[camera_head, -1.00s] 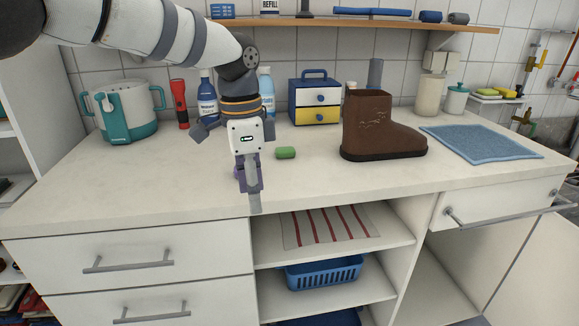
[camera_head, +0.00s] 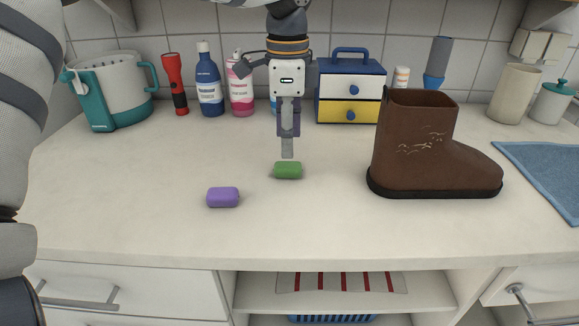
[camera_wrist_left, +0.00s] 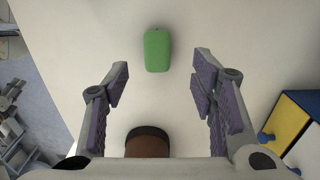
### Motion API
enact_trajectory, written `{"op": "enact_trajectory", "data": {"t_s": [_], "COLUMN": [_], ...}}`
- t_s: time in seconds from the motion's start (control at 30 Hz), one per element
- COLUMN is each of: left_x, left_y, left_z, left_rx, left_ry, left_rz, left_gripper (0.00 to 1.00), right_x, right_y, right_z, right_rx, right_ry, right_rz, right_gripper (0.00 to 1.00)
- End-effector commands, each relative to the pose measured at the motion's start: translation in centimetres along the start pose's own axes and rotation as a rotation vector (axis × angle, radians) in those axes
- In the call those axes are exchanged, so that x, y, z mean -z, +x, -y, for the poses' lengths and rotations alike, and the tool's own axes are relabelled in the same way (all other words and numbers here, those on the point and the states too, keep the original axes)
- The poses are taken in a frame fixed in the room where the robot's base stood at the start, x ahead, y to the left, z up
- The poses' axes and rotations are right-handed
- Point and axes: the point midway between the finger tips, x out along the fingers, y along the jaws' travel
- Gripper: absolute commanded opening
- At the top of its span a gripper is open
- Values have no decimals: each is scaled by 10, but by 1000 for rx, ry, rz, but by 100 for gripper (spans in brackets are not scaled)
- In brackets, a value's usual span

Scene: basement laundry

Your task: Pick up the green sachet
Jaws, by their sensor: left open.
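The green sachet (camera_head: 287,170) is a small rounded block lying on the white countertop. In the left wrist view the sachet (camera_wrist_left: 157,49) lies at the upper middle, just beyond the gap between the fingers. My left gripper (camera_head: 287,152) points down in the head view, its lower finger tip close above and behind the sachet. The fingers also show in the left wrist view (camera_wrist_left: 160,75), spread wide with nothing between them. The sachet is free on the counter. My right gripper is in neither view.
A purple block (camera_head: 222,197) lies left and nearer than the sachet. A brown boot (camera_head: 417,150) stands to the right. A drawer box (camera_head: 350,85), bottles (camera_head: 208,85), a red flashlight (camera_head: 176,85) and a teal-and-white pot (camera_head: 110,90) stand behind. The counter front is clear.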

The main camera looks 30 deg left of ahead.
Motion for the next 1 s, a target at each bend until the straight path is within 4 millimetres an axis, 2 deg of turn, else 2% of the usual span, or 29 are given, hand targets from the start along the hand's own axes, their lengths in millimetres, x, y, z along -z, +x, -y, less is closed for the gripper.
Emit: {"op": "enact_trajectory", "data": {"t_s": [0.27, 0.53, 0.7, 1.0], "left_x": [-1, -1, -1, -1], "left_y": [48, 52, 52, 52], "left_z": [-5, -4, -4, -4], "left_rx": [-3, 1, 1, 0], "left_ry": [0, 0, 0, 0], "left_rz": [-1, -1, -1, -1], "left_gripper": [52, 52, 13, 13], "right_x": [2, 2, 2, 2], "right_y": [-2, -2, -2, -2], "right_z": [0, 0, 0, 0], "right_rx": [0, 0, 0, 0], "right_ry": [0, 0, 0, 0], "right_rz": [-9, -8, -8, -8], "right_gripper": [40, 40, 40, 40]}}
